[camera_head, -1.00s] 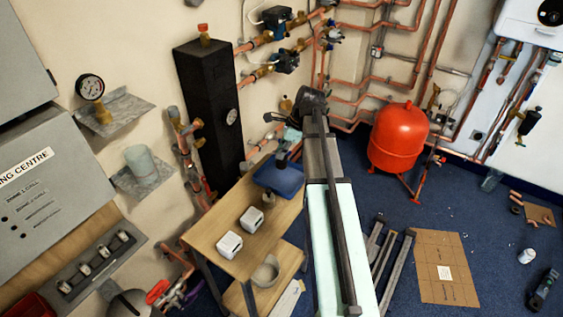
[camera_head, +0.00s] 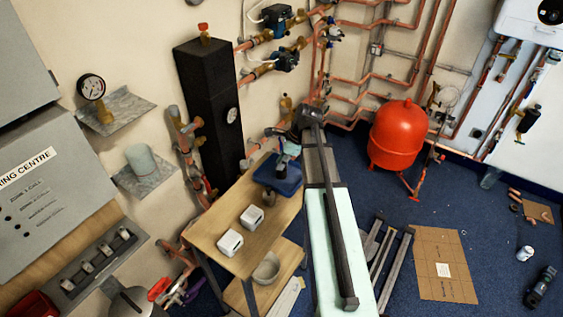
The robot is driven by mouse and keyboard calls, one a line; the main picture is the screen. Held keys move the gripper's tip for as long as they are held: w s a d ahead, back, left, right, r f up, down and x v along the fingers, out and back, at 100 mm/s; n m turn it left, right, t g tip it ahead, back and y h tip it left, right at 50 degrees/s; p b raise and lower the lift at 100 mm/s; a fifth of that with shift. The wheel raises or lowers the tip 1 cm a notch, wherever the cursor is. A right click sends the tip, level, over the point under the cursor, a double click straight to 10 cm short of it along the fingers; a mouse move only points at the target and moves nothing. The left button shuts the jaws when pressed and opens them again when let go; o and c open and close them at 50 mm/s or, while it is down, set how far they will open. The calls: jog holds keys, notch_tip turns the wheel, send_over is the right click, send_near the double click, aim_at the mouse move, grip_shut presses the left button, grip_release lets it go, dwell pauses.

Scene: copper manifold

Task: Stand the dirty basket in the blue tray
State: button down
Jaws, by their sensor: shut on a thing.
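The blue tray (camera_head: 290,190) lies on the far end of the wooden bench, beside my arm. My gripper (camera_head: 282,160) points down over the tray and is shut on a small dark grey thing, which looks like the dirty basket (camera_head: 281,171). The basket is inside the tray's outline. I cannot tell whether it touches the tray floor. The fingers and the basket are small in this view, so their exact contact and any tilt are unclear.
Two white boxes (camera_head: 230,243) (camera_head: 252,217) stand on the wooden bench (camera_head: 215,218). A small brownish object (camera_head: 268,199) is by the tray's near edge. A pale bowl (camera_head: 266,268) sits on the lower shelf. A tall black unit (camera_head: 207,110) and copper pipes stand behind.

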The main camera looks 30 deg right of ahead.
jog(key=c, duration=1.1)
grip_release()
jog(key=shift+f, duration=0.1)
jog(key=b+v, duration=0.2)
jog(key=v, duration=1)
jog(key=shift+s, duration=0.1)
